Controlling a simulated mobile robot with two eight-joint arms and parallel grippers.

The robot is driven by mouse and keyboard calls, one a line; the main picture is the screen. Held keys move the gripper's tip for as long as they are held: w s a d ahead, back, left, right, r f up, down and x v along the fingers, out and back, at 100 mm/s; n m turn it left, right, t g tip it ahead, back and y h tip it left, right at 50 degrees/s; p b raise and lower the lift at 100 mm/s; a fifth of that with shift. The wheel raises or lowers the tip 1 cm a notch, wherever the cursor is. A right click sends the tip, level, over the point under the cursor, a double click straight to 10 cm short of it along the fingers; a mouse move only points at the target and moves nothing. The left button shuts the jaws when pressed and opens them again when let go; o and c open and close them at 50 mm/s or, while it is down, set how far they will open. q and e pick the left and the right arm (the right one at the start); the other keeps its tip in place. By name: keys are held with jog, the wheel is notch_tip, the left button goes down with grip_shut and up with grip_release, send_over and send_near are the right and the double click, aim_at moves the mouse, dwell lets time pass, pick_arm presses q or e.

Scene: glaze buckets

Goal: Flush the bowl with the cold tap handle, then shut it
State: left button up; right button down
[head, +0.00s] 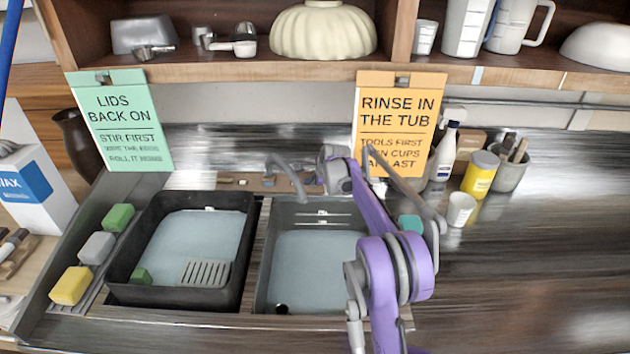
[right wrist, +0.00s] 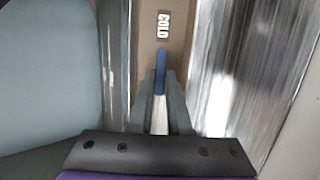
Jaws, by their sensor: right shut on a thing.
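The cold tap handle (right wrist: 160,75) is a narrow blue-tipped lever beside a COLD label (right wrist: 163,25) in the right wrist view. My right gripper (right wrist: 160,100) is shut on it, one finger on each side. In the head view my right gripper (head: 327,165) is at the back edge of the right sink bowl, where it hides the handle. The grey curved spout (head: 287,175) stands just left of it. The right sink bowl (head: 263,270) has a blue-grey floor and a dark drain at the front. I cannot make out a water stream. My left gripper is not in view.
A black tub (head: 245,270) with a green sponge and a slotted grate sits left of the bowl. Several sponges (head: 97,248) line its left side. A white cup (head: 461,209), a yellow can (head: 480,174) and bottles stand back right.

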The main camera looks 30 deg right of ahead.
dwell(0.3)
jog(key=c, duration=0.9)
grip_release()
jog(key=shift+o, duration=0.2)
jog(key=v, duration=0.7)
jog(key=shift+s+r+b, duration=0.15)
jog(key=shift+r+b, duration=0.1)
jog(key=shift+b, duration=0.05)
